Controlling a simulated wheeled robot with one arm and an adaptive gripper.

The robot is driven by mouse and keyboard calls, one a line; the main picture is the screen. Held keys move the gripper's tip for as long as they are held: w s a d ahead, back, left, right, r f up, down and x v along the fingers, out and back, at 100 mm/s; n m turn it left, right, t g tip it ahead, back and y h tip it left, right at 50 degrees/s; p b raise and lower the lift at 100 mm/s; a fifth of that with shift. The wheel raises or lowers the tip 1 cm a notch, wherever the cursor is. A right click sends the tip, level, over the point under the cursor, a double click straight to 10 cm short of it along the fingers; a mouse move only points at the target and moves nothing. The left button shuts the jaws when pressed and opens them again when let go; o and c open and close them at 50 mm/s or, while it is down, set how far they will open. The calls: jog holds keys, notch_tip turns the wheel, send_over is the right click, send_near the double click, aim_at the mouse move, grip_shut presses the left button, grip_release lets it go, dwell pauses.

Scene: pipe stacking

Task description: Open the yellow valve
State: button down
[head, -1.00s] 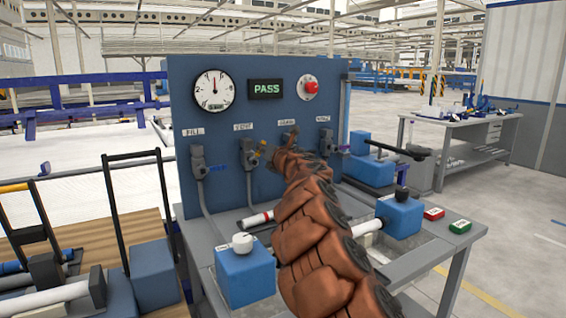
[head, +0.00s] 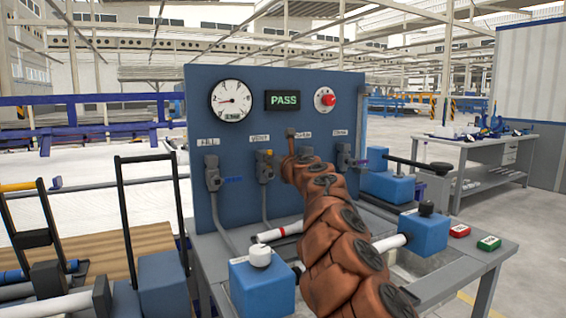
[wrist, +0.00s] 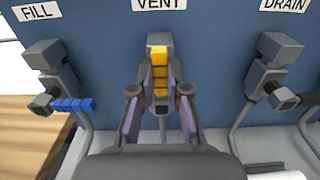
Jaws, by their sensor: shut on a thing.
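The yellow valve handle (wrist: 159,72) stands in line with its grey valve body under the VENT label in the wrist view. In the head view my brown-sleeved arm reaches across to the panel, and the fingers cannot be made out there.
The FILL valve's blue handle (wrist: 73,104) sits sideways at left. The DRAIN valve (wrist: 272,70) is at right. The gauge (head: 232,100) needle points left, and the display (head: 283,100) reads PASS. Blue clamp blocks (head: 262,285) stand on the bench below.

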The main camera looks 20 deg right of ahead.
dwell(0.3)
jog(key=c, duration=1.1)
grip_release()
jog(key=shift+c, duration=0.2)
jog(key=shift+s, duration=0.15)
jog(key=s, duration=1.1)
jog(key=shift+s+d, duration=0.35)
